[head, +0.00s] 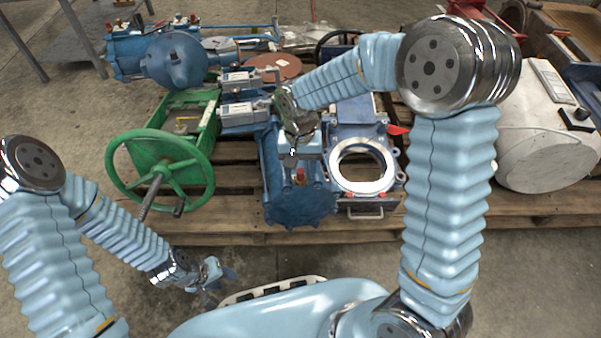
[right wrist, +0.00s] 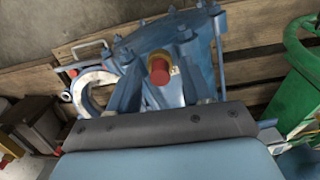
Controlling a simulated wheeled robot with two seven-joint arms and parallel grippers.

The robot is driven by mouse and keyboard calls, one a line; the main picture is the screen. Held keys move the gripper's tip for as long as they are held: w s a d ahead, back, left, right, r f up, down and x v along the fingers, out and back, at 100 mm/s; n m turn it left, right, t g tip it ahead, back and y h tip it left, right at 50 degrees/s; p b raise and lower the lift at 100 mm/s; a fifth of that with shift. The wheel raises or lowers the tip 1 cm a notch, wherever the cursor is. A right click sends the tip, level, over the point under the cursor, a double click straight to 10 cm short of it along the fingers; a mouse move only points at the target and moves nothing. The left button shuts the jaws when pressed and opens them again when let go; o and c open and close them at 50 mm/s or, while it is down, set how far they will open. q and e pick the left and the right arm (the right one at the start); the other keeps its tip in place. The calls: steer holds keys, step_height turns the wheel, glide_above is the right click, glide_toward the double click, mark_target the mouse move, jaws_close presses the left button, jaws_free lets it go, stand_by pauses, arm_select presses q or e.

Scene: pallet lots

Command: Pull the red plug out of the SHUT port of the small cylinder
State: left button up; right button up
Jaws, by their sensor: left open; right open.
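A blue cylinder (head: 300,207) stands on the pallet beside a round-ringed valve body. A red plug (head: 301,174) sticks up from its top. The red plug (right wrist: 160,72) with a brass-coloured collar and a small white tag beside it also shows in the right wrist view, on the blue cylinder body. I cannot read port markings. My right gripper (head: 301,165) hangs over the cylinder, close to the plug; it is open, and no grip on the plug shows. My left gripper (head: 220,278) is open and empty, low at the front left, away from the pallet.
A green handwheel (head: 160,170) stands left of the cylinder. A white-ringed valve (head: 362,166) is close on its right. Another blue actuator (head: 172,60) with red caps lies at the back left. A white drum (head: 545,135) stands at the right. Floor in front is clear.

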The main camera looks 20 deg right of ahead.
mark_target(300, 169)
steer(key=shift+c, duration=0.3)
jaws_close()
steer(key=shift+r, duration=0.15)
stand_by(0.4)
steer(key=shift+w+r+p, duration=0.15)
steer(key=shift+r+p, duration=1.1)
steer(key=shift+r, duration=0.2)
steer(key=shift+w+r+p, duration=0.1)
steer(key=shift+r+p, duration=1.15)
steer(key=shift+r, duration=0.15)
